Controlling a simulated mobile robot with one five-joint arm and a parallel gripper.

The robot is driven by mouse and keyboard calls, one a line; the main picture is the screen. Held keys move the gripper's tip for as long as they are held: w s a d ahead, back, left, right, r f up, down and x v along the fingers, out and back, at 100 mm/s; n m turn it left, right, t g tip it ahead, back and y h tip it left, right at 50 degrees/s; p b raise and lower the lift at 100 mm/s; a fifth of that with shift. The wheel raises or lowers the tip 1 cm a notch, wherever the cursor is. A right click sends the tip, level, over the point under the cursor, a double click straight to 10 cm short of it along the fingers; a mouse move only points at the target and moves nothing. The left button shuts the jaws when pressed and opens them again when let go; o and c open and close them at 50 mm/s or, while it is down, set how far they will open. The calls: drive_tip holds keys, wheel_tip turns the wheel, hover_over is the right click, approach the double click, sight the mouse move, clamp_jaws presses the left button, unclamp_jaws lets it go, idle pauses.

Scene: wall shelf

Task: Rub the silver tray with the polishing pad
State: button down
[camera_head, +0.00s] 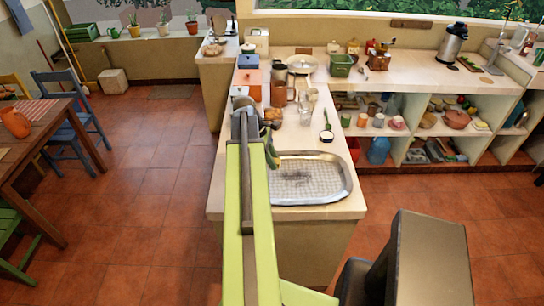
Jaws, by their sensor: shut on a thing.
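The silver tray (346,186) lies flat on the near end of the light counter, just right of my arm. It has a bright raised rim, a pale patterned middle and a dark smudge near its centre. My arm reaches forward over the counter along the tray's left side. My gripper (271,152) shows only in part as a dark shape beside the arm, near the tray's back left corner. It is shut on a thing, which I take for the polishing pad. The pad is hidden by the arm and gripper, and I cannot tell whether it touches the tray.
A brown jug (277,94), glasses and boxes crowd the counter farther back. Shelves with dishes (458,118) are at right. A wooden table (40,150) with chairs is at left; tiled floor lies between.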

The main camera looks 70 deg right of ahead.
drive_tip(key=shift+f+b, duration=3.1)
drive_tip(key=shift+f+b, duration=1)
